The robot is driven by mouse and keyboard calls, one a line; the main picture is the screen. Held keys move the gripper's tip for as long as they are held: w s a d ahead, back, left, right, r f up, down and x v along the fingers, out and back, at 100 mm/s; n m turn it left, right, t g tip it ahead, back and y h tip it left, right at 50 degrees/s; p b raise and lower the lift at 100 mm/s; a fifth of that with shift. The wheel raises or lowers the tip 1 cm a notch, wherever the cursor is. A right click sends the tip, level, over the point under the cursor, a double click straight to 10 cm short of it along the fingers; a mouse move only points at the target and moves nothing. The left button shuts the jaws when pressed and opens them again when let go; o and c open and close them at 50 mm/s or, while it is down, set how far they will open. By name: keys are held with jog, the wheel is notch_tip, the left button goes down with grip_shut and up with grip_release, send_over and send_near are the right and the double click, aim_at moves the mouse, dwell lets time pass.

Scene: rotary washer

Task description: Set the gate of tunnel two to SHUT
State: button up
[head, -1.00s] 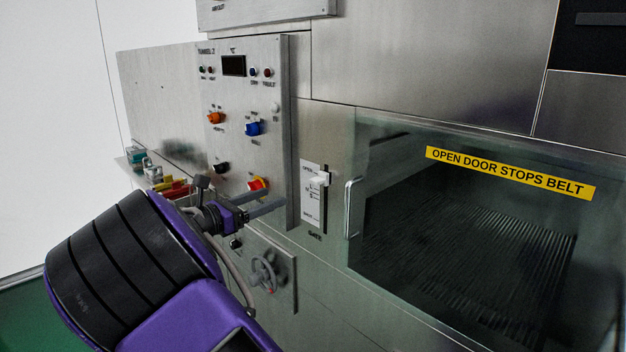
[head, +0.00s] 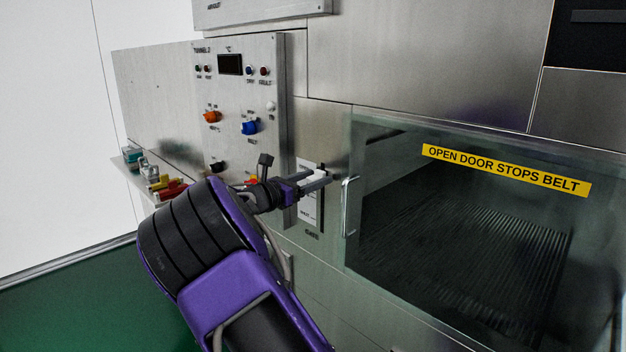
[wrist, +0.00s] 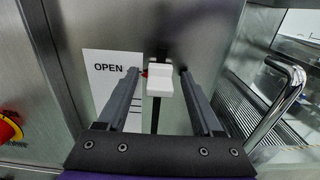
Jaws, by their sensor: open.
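The gate control is a white slider handle on a dark vertical slot, beside a white scale plate. In the wrist view the white handle (wrist: 159,80) sits near the top of the slot, level with the word OPEN on the scale plate (wrist: 108,68). My gripper (wrist: 159,72) is open, with one finger on each side of the handle; whether either finger touches it I cannot tell. In the head view my gripper (head: 325,182) is at the scale plate (head: 309,208), and its fingers partly cover the handle (head: 317,174).
The tunnel 2 panel (head: 240,100) with knobs and lamps is to the left. The glass door (head: 480,240) and its metal handle (head: 348,205) are close on the right; the handle also shows in the wrist view (wrist: 280,105). A red emergency-style knob (wrist: 10,128) is at left.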

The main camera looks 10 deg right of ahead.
grip_shut()
dwell(0.3)
jog(key=shift+f, duration=0.15)
dwell(1.0)
